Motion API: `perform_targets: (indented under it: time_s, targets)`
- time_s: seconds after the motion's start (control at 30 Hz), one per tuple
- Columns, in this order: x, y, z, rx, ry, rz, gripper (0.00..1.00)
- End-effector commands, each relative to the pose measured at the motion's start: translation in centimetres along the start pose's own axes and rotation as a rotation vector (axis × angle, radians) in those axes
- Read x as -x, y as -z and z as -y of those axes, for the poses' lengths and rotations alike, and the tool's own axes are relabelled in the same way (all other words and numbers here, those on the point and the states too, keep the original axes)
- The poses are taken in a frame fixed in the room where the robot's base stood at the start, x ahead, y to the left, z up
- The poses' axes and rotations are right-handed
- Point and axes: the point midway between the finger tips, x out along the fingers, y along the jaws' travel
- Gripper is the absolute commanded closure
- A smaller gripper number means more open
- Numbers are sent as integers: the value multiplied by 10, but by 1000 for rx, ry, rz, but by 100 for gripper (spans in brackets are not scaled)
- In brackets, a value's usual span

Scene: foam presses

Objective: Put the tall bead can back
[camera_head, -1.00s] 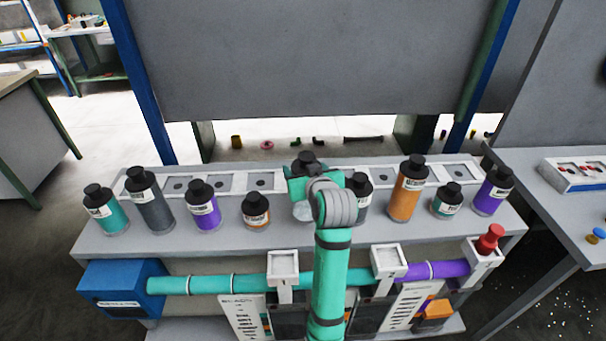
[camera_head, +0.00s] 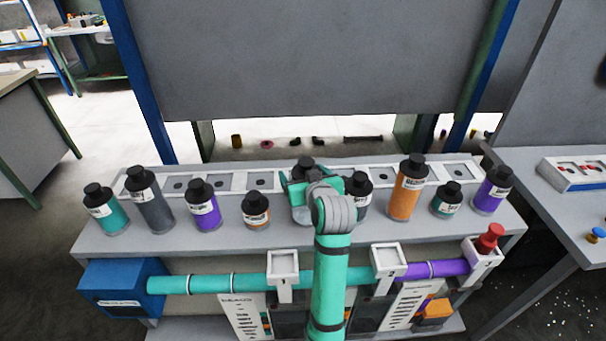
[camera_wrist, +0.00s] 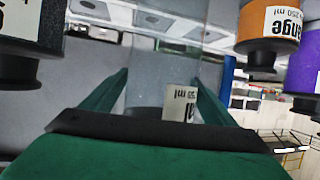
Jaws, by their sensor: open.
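A clear can with a black cap (camera_head: 304,164) and a white label stands upright on the shelf, mostly hidden behind my gripper (camera_head: 315,187). In the wrist view, which is upside down, its clear body (camera_wrist: 165,62) and "250 ml" label lie between the fingers of my gripper (camera_wrist: 160,92). The fingers are open, one at each side of the can. Whether they touch it I cannot tell. Other tall cans are a dark grey one (camera_head: 152,208) at the left and an orange one (camera_head: 404,203) at the right. The clear can's base is hidden.
A row of white holders with dark holes (camera_head: 217,183) runs along the back of the shelf (camera_head: 270,239). Shorter purple, teal and orange cans stand along it. A grey can (camera_head: 358,205) stands close to my gripper's right. A teal and purple pipe (camera_head: 195,284) runs below.

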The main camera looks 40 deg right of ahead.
Motion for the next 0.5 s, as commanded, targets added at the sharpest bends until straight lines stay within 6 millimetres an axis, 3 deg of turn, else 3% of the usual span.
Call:
perform_targets:
  time_s: [0.17, 0.5]
  targets:
    - [15, 3, 0, 0, -1, -3, 20]
    - [82, 3, -1, 0, -2, -3, 20]
